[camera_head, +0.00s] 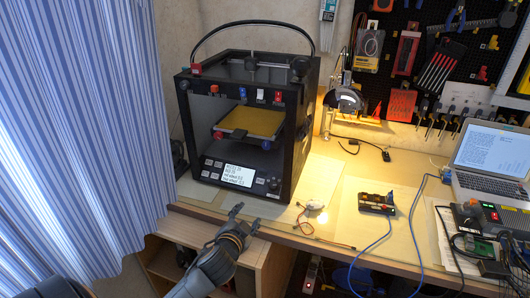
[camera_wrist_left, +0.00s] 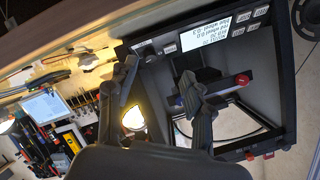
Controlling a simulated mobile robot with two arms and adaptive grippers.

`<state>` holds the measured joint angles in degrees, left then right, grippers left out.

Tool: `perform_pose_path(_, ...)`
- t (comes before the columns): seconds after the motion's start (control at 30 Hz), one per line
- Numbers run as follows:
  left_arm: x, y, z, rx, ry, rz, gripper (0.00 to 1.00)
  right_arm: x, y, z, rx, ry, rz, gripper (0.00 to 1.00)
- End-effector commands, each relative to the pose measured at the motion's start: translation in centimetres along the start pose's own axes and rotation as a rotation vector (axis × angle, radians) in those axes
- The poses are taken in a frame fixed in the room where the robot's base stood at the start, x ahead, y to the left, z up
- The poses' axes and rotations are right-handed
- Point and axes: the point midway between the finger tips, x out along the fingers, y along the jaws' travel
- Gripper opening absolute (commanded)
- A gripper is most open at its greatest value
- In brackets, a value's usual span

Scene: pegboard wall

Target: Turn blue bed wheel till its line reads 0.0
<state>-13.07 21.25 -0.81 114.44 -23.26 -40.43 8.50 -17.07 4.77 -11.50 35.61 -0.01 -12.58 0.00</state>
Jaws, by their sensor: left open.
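The blue bed wheel (camera_head: 266,145) sits under the front right of the yellow bed (camera_head: 250,122) inside a black-framed printer (camera_head: 296,150). A red wheel (camera_head: 219,135) is at the bed's front left. The printer's lit screen (camera_head: 229,173) is below, its text too small to read; it also shows upside down in the left wrist view (camera_wrist_left: 218,37). My left gripper (camera_head: 247,216) is open and empty, in front of the printer and lower than the bed, apart from the wheel. My right gripper is out of view.
A striped curtain (camera_head: 70,130) hangs at the left. Tools hang on the pegboard (camera_head: 400,25).

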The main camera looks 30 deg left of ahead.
Motion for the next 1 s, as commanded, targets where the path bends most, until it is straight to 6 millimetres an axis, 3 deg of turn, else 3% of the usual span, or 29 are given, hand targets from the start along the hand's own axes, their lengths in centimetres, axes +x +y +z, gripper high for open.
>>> perform_pose_path(0.13, 1.2, -5.1, -5.4, 0.075, 0.183, -0.113, 0.51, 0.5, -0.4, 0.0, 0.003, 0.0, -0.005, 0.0)
perform_pose_path(0.3, 1.4, -8.0, -8.8, 0.128, 0.295, -0.175, 0.51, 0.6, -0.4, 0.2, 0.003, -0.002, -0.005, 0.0)
perform_pose_path(0.47, 2.8, -8.4, -9.6, 0.132, 0.304, -0.179, 0.51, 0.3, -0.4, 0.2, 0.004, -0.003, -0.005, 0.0)
perform_pose_path(1.0, 12.0, -9.9, -12.5, 0.129, 0.3, -0.178, 0.51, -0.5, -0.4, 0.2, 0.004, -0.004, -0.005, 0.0)
